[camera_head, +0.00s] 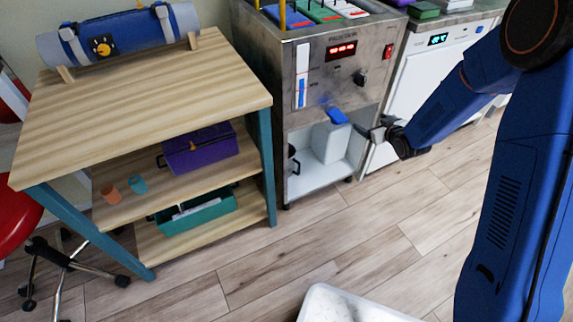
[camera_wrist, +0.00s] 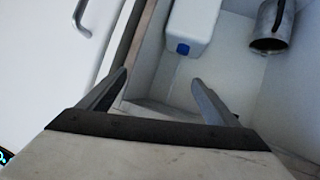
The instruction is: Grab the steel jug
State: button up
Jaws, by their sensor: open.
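The steel jug (camera_wrist: 268,28) shows at the top right of the wrist view, a grey metal cylinder with a handle, partly cut off by the frame edge. In the head view, a dark part of the jug (camera_head: 293,160) shows at the left of the open lower bay of a steel cabinet; the rest is hidden by the cabinet wall. My gripper (camera_head: 368,131) is at the right side of the bay opening. Its two fingers (camera_wrist: 160,77) are apart with nothing between them. The jug is apart from the fingers, farther inside the bay.
A white canister (camera_wrist: 190,25) with a blue cap stands beside the jug, nearer my gripper; it also shows in the head view (camera_head: 330,143). The steel cabinet (camera_head: 318,80) has side walls around the bay. A wooden shelf table (camera_head: 150,95) stands left. The floor in front (camera_head: 350,225) is clear.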

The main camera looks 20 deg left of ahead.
jog(key=a+f+n+y, duration=0.1)
jog(key=a+f+y, duration=0.1)
jog(key=a+f, duration=0.45)
jog(key=n+g+y, duration=0.2)
jog(key=y, duration=0.5)
send_near(291, 165)
jog(key=x, duration=1.2)
jog(key=shift+w+f, duration=0.15)
jog(key=shift+w, duration=0.05)
jog(key=c, duration=0.9)
